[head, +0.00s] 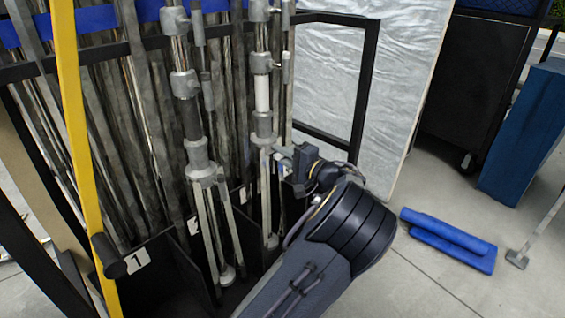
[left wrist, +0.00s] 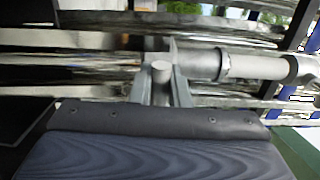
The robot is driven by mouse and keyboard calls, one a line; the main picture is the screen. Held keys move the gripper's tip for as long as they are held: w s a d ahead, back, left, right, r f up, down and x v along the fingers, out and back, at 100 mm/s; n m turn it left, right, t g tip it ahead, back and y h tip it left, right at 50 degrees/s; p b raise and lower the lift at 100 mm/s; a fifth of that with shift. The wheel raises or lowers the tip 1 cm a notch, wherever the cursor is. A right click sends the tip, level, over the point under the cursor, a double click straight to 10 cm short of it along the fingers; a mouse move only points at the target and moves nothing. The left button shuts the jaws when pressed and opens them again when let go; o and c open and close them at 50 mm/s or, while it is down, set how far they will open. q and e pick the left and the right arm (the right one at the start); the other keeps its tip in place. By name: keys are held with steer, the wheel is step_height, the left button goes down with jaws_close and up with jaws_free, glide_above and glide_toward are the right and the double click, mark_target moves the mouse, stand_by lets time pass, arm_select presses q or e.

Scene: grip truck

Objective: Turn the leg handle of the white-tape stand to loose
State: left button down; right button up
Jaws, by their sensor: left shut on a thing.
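The white-tape stand stands upright in the rack, with a band of white tape (head: 262,93) around its silver tube. Below the tape is its grey leg collar (head: 263,127), with folded legs under it. My left gripper (head: 283,163) is at the right side of this collar, at about the height of the leg handle. In the left wrist view my left gripper (left wrist: 161,88) is shut on the leg handle (left wrist: 160,72), a short grey round-ended piece beside the collar (left wrist: 197,63). The head view mostly hides the handle behind the gripper. My right gripper is not in view.
A second stand with black tape (head: 191,117) is close on the left. Numbered black dividers and a yellow bar (head: 76,130) are farther left. A black frame post (head: 366,85) and a silver-covered panel (head: 405,70) are behind. Blue pads (head: 450,240) lie on the open floor at right.

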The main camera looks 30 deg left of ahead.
arm_select(q)
steer(key=n+b, duration=0.2)
steer(key=b, duration=0.1)
steer(key=f+n+b, duration=0.1)
steer(key=n+b, duration=0.2)
steer(key=shift+w+f+n, duration=0.1)
steer(key=shift+f+n, duration=0.1)
steer(key=shift+n, duration=0.1)
steer(key=shift+w+d+n+b, duration=0.1)
steer(key=shift+n+b, duration=0.55)
steer(key=shift+n, duration=0.15)
steer(key=n, duration=0.2)
steer(key=shift+w+n+b, duration=0.1)
steer(key=shift+n+b, duration=0.3)
steer(key=n, duration=0.6)
steer(key=shift+w+f, duration=0.2)
steer(key=shift+w, duration=0.2)
steer(key=shift+n, duration=0.4)
steer(key=c, duration=1.4)
jaws_free()
steer(key=shift+d, duration=0.1)
